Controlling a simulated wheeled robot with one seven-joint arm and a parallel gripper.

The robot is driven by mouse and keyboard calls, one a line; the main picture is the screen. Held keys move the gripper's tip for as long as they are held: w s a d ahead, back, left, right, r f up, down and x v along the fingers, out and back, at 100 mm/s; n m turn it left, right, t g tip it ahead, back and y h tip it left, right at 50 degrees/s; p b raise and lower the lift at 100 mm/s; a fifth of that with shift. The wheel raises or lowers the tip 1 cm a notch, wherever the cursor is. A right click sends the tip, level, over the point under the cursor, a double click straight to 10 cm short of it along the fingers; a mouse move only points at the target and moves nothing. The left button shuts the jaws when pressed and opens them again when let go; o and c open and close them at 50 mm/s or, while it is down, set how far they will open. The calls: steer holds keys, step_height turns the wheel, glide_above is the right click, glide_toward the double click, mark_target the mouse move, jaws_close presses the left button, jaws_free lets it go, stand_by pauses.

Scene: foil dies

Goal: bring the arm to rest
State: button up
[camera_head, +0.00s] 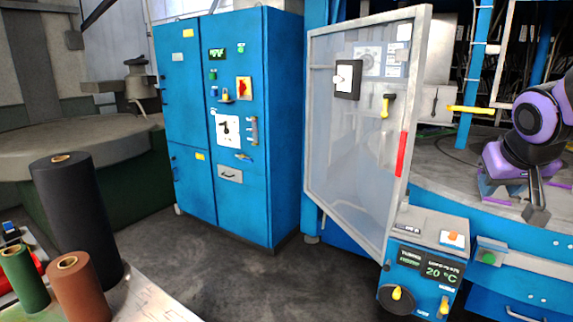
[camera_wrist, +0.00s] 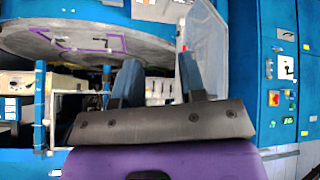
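My gripper (camera_wrist: 158,78) shows in the wrist view with its two dark fingers apart and nothing visible between them. In the head view my purple and dark arm (camera_head: 541,118) is at the right edge, bent, with its end over the grey round table (camera_head: 437,184) of the blue machine. I cannot tell from these views whether the fingers touch anything. Part of the arm lies outside the head view.
The glazed machine door (camera_head: 340,150) stands open left of the arm. A control box (camera_head: 425,262) is below it. A blue cabinet (camera_head: 285,130) stands further left. Foil rolls, including a black one (camera_head: 75,215), stand at lower left. Grey floor between is clear.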

steer(key=s+a+n+y, duration=0.1)
steer(key=s+a, duration=0.3)
steer(key=s, duration=0.3)
steer(key=s+a+r+n+g+y, duration=0.1)
steer(key=s+a+y, duration=0.1)
steer(key=s+a, duration=0.3)
steer(key=s, duration=0.2)
steer(key=shift+s, duration=0.4)
steer(key=shift+d, duration=0.2)
